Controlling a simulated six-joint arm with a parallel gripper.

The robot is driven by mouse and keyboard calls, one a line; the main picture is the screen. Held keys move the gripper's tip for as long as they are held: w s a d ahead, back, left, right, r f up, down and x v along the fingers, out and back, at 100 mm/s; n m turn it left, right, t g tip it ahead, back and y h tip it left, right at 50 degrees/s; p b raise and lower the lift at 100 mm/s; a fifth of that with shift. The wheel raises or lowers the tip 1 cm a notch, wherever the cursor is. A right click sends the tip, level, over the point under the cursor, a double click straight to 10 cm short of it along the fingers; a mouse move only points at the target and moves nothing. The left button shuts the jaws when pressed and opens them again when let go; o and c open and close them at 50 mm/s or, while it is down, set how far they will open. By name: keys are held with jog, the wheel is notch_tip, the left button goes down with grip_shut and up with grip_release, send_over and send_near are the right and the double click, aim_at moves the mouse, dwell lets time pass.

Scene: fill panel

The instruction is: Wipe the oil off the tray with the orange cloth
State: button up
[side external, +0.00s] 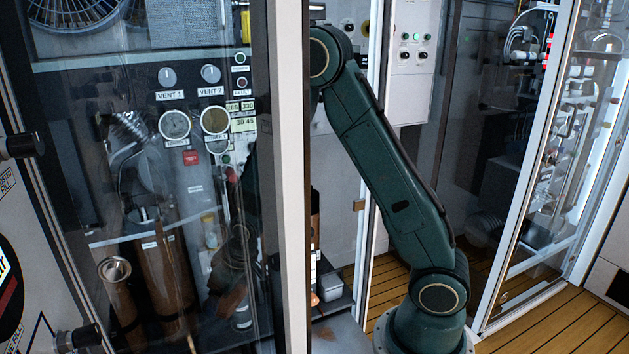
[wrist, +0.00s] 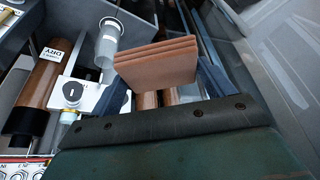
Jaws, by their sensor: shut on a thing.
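The orange cloth (wrist: 156,64) shows in the wrist view as a folded, layered, brownish-orange pad. My gripper (wrist: 163,82) has its blue fingers on either side of the cloth and is shut on it, holding it in front of the palm. In the side external view the cloth cannot be made out, and my gripper is not clear behind the door frame and reflecting glass. I cannot pick out the tray or any oil on it with certainty in either view.
Brown cylinders (wrist: 47,88), a clear tube (wrist: 108,42) and a white block with a dark knob (wrist: 72,92) lie left of the cloth. A glass door frame (side external: 290,150) stands beside my arm. A panel with gauges (side external: 174,124) is behind the glass.

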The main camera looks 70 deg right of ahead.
jog(key=shift+d+f, duration=0.6)
jog(key=shift+d, duration=0.05)
jog(key=s+d+f+m+h, duration=0.1)
jog(key=s+d+f+m, duration=0.3)
jog(key=s+d+f, duration=0.3)
jog(key=s+d+f+m+g+h, duration=0.1)
jog(key=s+d+f+m, duration=0.4)
jog(key=d+f, duration=0.6)
jog(key=s+f+h, duration=0.1)
jog(key=s, duration=0.1)
jog(key=shift+s+d+f, duration=0.3)
jog(key=shift+s+f, duration=0.1)
